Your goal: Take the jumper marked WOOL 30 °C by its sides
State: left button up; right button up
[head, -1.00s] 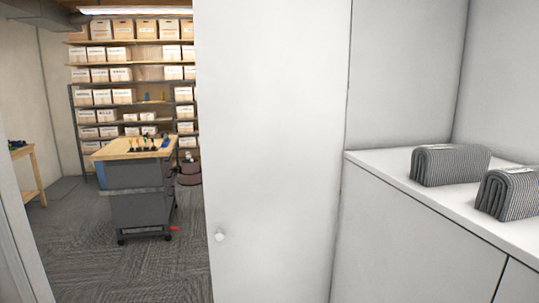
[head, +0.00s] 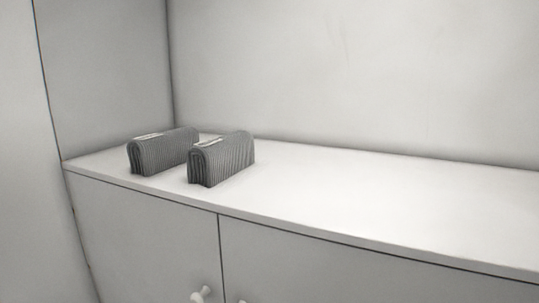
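Two folded grey ribbed knit garments lie side by side on the white cabinet top. The left one (head: 165,153) is nearer the corner. The right one (head: 228,160) sits a little closer to the front edge. A small gap shows between their front ends. Each has a pale label on its upper face, too small to read from here. I cannot tell which is marked WOOL 30 °C. Neither of my grippers is in view.
The white cabinet top (head: 370,198) is bare to the right of the garments. White walls stand behind it and at its left end. Cabinet doors with a round knob (head: 202,294) are below. A pale panel (head: 15,170) stands at the far left.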

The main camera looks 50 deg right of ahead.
aim_at(210, 163)
jog(key=z, duration=1.2)
